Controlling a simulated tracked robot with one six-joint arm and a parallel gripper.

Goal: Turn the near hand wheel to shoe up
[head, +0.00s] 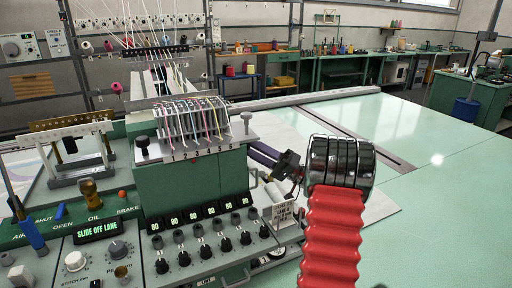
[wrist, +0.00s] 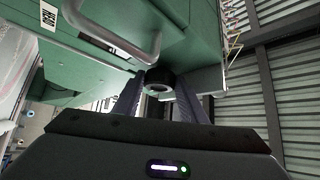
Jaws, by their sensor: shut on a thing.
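My gripper (wrist: 157,98) shows in the wrist view with its two dark purple fingers on either side of a small black round part with a pale centre, which I take to be the near hand wheel (wrist: 158,79). It is shut on this part, under the green machine body. In the head view my gripper (head: 266,157) reaches from the right to the right side of the green tufting head (head: 192,190). The hand wheel is not clearly visible there. The display on the panel (head: 100,229) reads SLIDE OFF LANE. The shoe cannot be made out.
A row of knobs (head: 200,231) lies along the front of the head. A metal handle (wrist: 115,30) juts out close above the fingers in the wrist view. The pale green table (head: 440,165) at right is largely clear.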

